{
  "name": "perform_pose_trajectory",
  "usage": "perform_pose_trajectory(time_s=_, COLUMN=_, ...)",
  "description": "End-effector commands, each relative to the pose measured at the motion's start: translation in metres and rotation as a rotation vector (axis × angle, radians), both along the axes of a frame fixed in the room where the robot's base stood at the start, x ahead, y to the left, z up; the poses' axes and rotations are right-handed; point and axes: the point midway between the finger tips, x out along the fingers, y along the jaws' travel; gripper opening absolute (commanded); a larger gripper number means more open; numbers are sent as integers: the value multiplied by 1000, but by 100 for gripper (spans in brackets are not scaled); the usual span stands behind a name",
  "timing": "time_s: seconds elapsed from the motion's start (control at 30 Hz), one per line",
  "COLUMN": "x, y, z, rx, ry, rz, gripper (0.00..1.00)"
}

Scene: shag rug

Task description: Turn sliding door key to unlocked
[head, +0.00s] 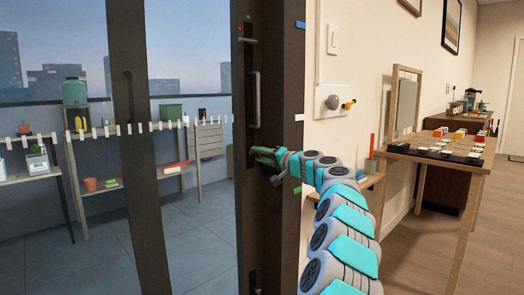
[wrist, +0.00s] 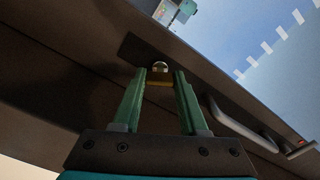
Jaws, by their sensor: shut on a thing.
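My gripper (head: 257,154) reaches the dark frame of the sliding door (head: 243,215), below the grey bar handle (head: 254,100). In the wrist view, its two green fingers (wrist: 160,78) are shut on a small brass key (wrist: 159,82). The key sits at a round silver lock face (wrist: 159,67) on a dark plate on the door edge. The fingers hide the key in the head view. I cannot tell from these views which way the key is turned.
A small lever (head: 246,40) with red and green marks sits above the handle. The handle (wrist: 240,128) lies right of my fingers in the wrist view. A wooden table (head: 440,148) with small items and a wall-mounted knob (head: 332,102) stand to the right.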

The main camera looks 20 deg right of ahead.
Motion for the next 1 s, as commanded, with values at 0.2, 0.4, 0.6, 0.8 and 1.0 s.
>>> perform_pose_trajectory(time_s=0.2, x=-2, y=-3, z=3, rx=183, ry=70, rz=-4, gripper=0)
perform_pose_trajectory(time_s=0.4, x=-2, y=-4, z=3, rx=320, ry=118, rz=-7, gripper=0)
perform_pose_trajectory(time_s=0.6, x=-2, y=-5, z=2, rx=415, ry=150, rz=-9, gripper=0)
perform_pose_trajectory(time_s=0.8, x=-1, y=-6, z=1, rx=466, ry=169, rz=-10, gripper=0)
perform_pose_trajectory(time_s=1.0, x=-1, y=-6, z=0, rx=484, ry=174, rz=-10, gripper=0)
